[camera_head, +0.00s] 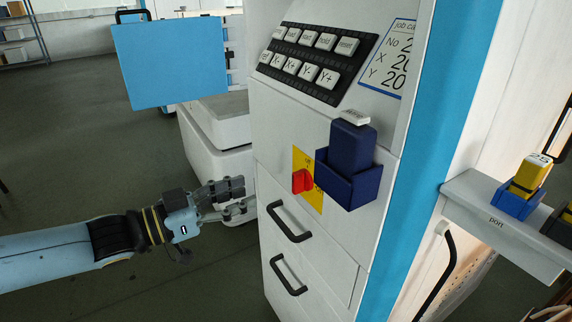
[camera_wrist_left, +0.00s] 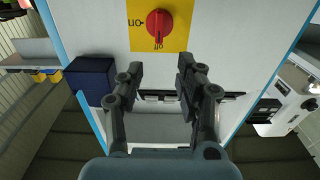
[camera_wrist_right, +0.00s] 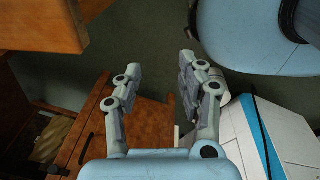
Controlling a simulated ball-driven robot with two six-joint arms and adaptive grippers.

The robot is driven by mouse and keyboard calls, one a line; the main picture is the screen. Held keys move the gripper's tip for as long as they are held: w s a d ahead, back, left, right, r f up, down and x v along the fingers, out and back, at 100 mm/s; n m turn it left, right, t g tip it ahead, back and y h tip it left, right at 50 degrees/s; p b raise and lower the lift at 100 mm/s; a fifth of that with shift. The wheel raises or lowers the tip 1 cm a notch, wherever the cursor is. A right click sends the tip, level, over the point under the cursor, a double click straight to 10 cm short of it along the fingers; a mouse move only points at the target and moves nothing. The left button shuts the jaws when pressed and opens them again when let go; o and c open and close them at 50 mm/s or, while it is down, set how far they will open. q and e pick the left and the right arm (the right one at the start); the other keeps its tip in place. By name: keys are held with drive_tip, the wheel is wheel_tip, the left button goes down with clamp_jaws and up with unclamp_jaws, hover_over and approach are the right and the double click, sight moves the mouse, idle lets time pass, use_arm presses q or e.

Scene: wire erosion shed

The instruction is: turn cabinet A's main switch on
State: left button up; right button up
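The main switch is a red rotary knob (camera_head: 302,181) on a yellow plate (camera_head: 310,199) on the front of the white cabinet (camera_head: 268,108). In the left wrist view the knob (camera_wrist_left: 158,24) sits at the top, above the fingers, beside the marking "on"; its far end is near the picture's edge. My left gripper (camera_head: 243,195) is open and empty, left of and slightly below the knob, apart from it. It shows in the left wrist view (camera_wrist_left: 160,75) with its fingers spread. My right gripper (camera_wrist_right: 160,75) is open and empty in the right wrist view and does not show in the head view.
A dark blue holder (camera_head: 346,179) juts out right of the knob. Black drawer handles (camera_head: 288,222) are below it. A button panel (camera_head: 310,60) is above. A shelf (camera_head: 500,224) with small bins stands right. Brown wooden furniture (camera_wrist_right: 140,127) is near my right gripper.

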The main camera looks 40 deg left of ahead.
sight(293, 176)
use_arm(q)
drive_tip(key=x, duration=0.6)
drive_tip(key=shift+r, duration=0.25)
drive_tip(key=x, duration=0.4)
drive_tip(key=shift+w+d+f, duration=0.1)
drive_tip(key=shift+w+d, duration=0.15)
drive_tip(key=shift+w, duration=0.15)
use_arm(e)
drive_tip(key=shift+s+a, duration=0.4)
drive_tip(key=shift+a, duration=0.1)
use_arm(q)
clamp_jaws()
use_arm(e)
drive_tip(key=shift+s, duration=0.2)
